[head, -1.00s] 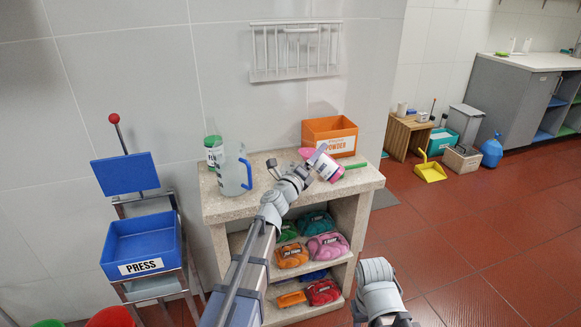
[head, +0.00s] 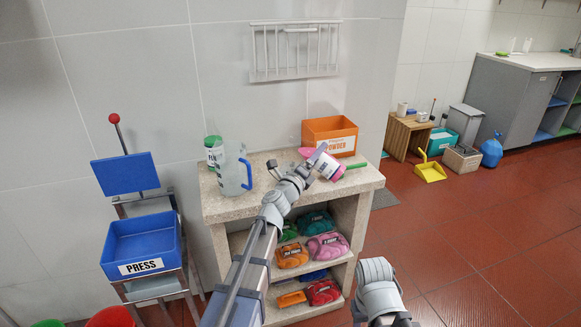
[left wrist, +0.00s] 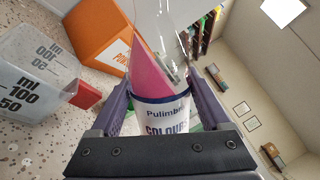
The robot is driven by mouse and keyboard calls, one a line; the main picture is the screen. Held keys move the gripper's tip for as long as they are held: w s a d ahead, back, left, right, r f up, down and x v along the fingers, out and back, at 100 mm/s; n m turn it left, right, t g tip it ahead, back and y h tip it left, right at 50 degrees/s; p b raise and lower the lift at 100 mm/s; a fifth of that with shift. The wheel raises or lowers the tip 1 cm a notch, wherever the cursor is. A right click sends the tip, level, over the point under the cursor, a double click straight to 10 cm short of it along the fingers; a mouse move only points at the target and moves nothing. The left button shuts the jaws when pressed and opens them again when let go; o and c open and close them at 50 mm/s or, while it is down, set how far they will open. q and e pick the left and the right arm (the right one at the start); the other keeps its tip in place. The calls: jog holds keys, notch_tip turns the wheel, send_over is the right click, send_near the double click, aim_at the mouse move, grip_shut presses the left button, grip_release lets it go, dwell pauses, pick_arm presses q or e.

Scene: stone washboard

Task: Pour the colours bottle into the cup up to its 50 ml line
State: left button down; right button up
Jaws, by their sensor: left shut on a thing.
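A clear cup (left wrist: 30,85) with ml marks at 50 and 100 and a red part stands to the left in that view. In the head view I cannot make this cup out clearly near my arm. Its fill level is unclear.
An orange powder box (head: 330,137) stands at the back of the stone counter (head: 225,208). A clear jug (head: 233,172) with a blue handle and a green-lidded container (head: 213,148) stand at left. A green handle (head: 357,165) lies right of the bottle. Coloured bags fill the shelves below.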

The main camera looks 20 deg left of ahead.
pick_arm(q)
jog(key=shift+s+d+f+n+y+b, duration=0.15)
jog(key=shift+f+n+b, duration=0.25)
jog(key=shift+n, duration=0.35)
jog(key=shift+w+d+f+n+y+b, duration=0.1)
jog(key=shift+d+f+n+y+b, duration=0.1)
jog(key=shift+f+n+b, duration=0.3)
jog(key=shift+s+d+f+n+y+b, duration=0.15)
jog(key=shift+n+b, duration=0.3)
jog(key=shift+n, duration=0.5)
dwell(3.1)
jog(key=shift+w+n+t, duration=0.1)
jog(key=shift+n+t, duration=0.2)
dwell(1.9)
